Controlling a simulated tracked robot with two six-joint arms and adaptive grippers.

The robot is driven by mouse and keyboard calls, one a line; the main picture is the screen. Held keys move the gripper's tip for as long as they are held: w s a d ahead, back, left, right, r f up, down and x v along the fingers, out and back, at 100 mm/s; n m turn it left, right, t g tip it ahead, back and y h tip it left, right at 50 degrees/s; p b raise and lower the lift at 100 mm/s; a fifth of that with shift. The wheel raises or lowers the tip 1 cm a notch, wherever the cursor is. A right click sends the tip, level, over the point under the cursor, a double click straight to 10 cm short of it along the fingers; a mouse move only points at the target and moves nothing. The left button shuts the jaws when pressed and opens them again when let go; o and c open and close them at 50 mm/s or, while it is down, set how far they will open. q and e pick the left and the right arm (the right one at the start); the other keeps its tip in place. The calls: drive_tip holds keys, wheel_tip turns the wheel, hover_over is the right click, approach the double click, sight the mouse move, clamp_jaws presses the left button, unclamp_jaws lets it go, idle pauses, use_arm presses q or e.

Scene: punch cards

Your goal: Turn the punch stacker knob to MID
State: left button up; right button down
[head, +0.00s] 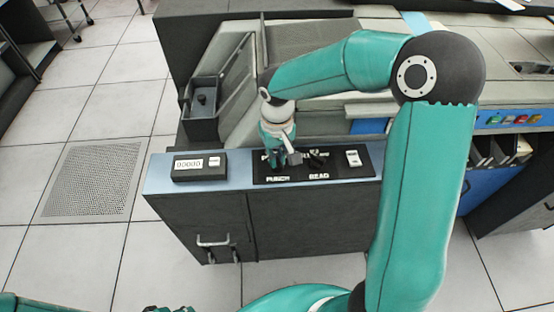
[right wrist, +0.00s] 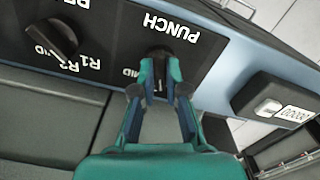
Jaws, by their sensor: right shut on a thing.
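The black control panel (head: 335,174) on the cabinet top has a PUNCH label at left and a READ label to its right. My right gripper (head: 282,160) reaches down over the PUNCH knob from above. In the right wrist view its teal fingers (right wrist: 160,72) are closed around the dark PUNCH knob (right wrist: 158,52), which is mostly hidden between them. Part of a MID label shows beside the fingers; the knob's exact setting cannot be read. A bit of what looks like my left gripper (head: 168,309) shows at the bottom edge, mostly cut off.
The READ knob (head: 317,159), also in the right wrist view (right wrist: 55,38), stands close beside the gripper. A white rocker switch (head: 353,158) is at the panel's right. A counter box (head: 199,166) sits left of the panel. A dark tray (head: 203,110) stands behind it.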

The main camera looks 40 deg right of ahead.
drive_tip(key=m+b, duration=0.3)
drive_tip(key=m, duration=0.3)
drive_tip(key=m+b, duration=0.1)
drive_tip(key=m, duration=0.2)
drive_tip(key=shift+m, duration=0.4)
drive_tip(key=shift+m+b, duration=0.5)
drive_tip(key=shift+m, duration=1)
drive_tip(key=c, duration=1.2)
unclamp_jaws()
wheel_tip(320, 180, up, 12)
